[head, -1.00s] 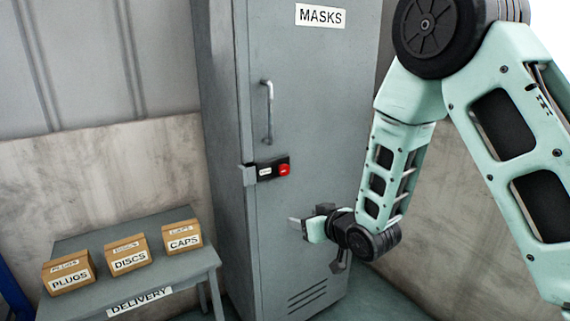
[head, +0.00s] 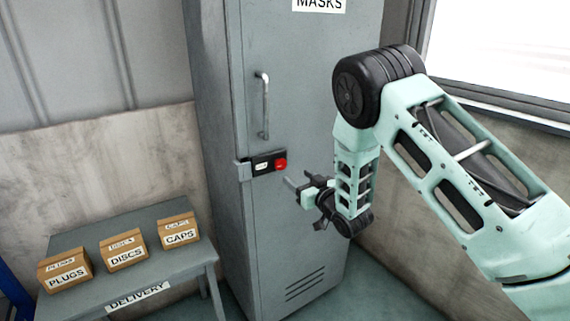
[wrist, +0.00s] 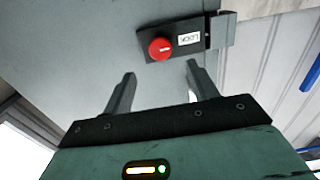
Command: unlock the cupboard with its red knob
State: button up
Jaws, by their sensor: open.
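The grey cupboard (head: 300,90) stands upright with its door closed, under a MASKS sign (head: 320,4). Its red knob (head: 280,165) sits at the right end of a black lock plate (head: 262,164) on the door's left side. My gripper (head: 296,189) is open and empty, a little right of and below the knob in the head view. It appears apart from the knob.
A vertical handle (head: 263,106) is above the lock. A grey DELIVERY table (head: 195,262) stands at the left with boxes marked PLUGS (head: 66,275), DISCS (head: 124,253) and CAPS (head: 179,233). A bright window (head: 510,50) is at the right.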

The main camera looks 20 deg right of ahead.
aim_at(282, 165)
jog(key=p+x, duration=0.2)
jog(key=x, duration=0.6)
jog(key=shift+w+f, duration=0.1)
jog(key=shift+w, duration=0.05)
jog(key=c, duration=1)
